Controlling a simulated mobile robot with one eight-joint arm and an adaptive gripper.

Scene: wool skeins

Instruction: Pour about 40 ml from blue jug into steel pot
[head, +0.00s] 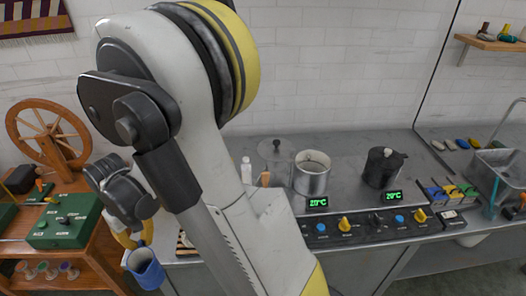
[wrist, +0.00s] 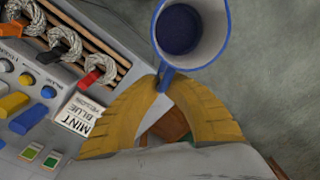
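The blue jug (head: 146,272) hangs at the lower left of the head view, beyond the front edge of the counter. In the wrist view the jug (wrist: 222,52) shows from above, with a pale inside, a blue rim and dark blue liquid. My gripper (wrist: 163,84) has its yellow fingers closed around the jug's blue handle; in the head view my gripper (head: 132,238) is partly hidden. The jug looks roughly upright. The steel pot (head: 312,180) stands open on the counter, right of my arm and well apart from the jug. Its contents cannot be made out.
A black pot (head: 382,168) stands right of the steel pot, a glass vessel (head: 277,158) left of it. A control panel with knobs (head: 380,226) and green displays runs along the counter front. A spinning wheel and green box (head: 65,220) are at left. My arm hides the middle.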

